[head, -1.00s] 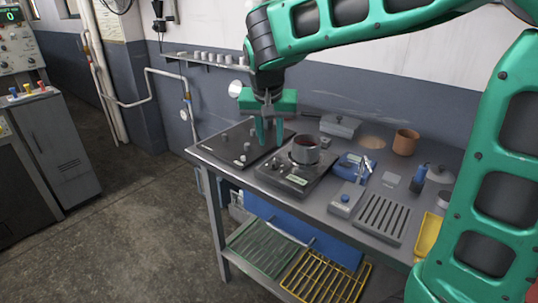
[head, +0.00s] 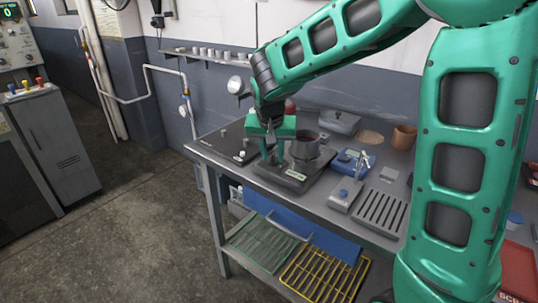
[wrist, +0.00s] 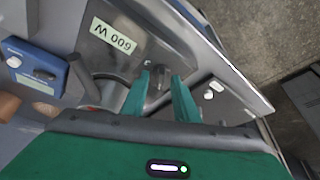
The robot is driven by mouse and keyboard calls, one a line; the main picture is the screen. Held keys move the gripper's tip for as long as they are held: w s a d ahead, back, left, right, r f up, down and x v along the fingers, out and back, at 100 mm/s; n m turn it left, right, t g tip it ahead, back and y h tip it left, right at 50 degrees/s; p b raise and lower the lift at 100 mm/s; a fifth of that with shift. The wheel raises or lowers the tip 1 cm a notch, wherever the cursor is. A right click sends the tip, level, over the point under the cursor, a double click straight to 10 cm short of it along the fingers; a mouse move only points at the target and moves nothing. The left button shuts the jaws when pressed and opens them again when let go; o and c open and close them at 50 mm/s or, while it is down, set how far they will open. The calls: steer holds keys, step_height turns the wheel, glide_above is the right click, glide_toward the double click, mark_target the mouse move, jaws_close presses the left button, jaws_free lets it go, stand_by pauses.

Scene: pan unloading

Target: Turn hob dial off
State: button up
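The hob (head: 291,185) is a dark, flat unit on the bench, with a dark pan (head: 304,147) standing on it. The grey hob dial (wrist: 158,82) lies beyond and between the fingertips of my gripper (wrist: 160,76). In the head view my gripper (head: 273,156) is low over the hob's left side, pointing down beside the pan. Its fingers are apart, one on each side of the dial; I cannot tell whether they touch it. The dial is hidden in the head view.
A dark panel with pale knobs (head: 238,148) lies left of the hob. A brown pot (head: 404,137) is farther back.

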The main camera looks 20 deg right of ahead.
jaws_close()
steer(key=shift+a, duration=0.25)
steer(key=shift+d, duration=0.25)
steer(key=shift+n, duration=0.4)
steer(key=n, duration=0.1)
steer(key=n+y, duration=0.1)
steer(key=n, duration=0.1)
steer(key=shift+d+n+t+y, duration=0.25)
steer(key=shift+n+t+y, duration=0.05)
steer(key=shift+n+y, duration=0.1)
steer(key=n+y, duration=0.2)
steer(key=n, duration=0.3)
steer(key=shift+d, duration=0.15)
steer(key=shift+n+g+y, duration=0.3)
steer(key=shift+n+g, duration=0.1)
steer(key=shift+n, duration=0.9)
